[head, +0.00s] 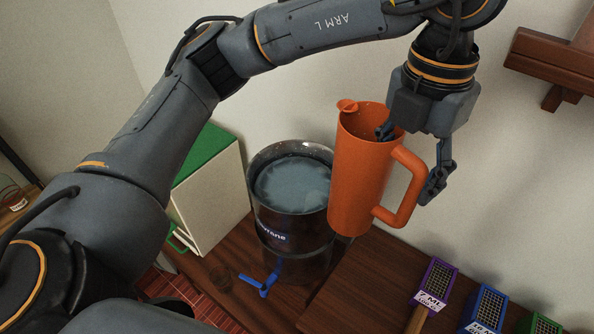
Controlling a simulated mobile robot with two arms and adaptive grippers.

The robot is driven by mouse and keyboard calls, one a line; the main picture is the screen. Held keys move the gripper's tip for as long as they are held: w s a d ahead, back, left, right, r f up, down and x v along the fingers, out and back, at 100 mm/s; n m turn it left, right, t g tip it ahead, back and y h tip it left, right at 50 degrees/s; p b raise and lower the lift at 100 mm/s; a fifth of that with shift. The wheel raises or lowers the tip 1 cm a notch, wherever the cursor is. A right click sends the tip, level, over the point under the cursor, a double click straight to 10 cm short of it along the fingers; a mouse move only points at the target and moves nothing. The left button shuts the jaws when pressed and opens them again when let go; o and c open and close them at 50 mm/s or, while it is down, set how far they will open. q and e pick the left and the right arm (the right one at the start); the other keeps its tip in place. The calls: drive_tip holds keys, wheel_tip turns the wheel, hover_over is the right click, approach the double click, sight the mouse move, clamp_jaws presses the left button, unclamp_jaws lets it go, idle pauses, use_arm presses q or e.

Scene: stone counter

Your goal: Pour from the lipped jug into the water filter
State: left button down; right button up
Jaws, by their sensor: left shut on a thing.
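The orange lipped jug (358,175) is held upright, with only a slight tilt, its lip at the upper left and its handle on the right. My left gripper (410,162) is shut on the jug from above right, one finger inside the rim and the other outside near the handle. The water filter (283,235) is a dark, shiny cylinder with a blue tap, just left of the jug. Its top is open and a bluish, water-like surface shows inside. The jug overlaps the filter's right edge in the picture. The jug's contents are hidden. My right gripper is out of view.
A cream box with a green top (208,152) stands left of the filter against the wall. Several grater-like objects with coloured frames, one purple (435,284), one blue (485,309), sit on the dark wooden surface at lower right. A wooden fixture (553,58) is on the wall.

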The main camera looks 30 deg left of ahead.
use_arm(q)
drive_tip(key=shift+s+r, duration=0.1)
drive_tip(key=shift+r, duration=2.85)
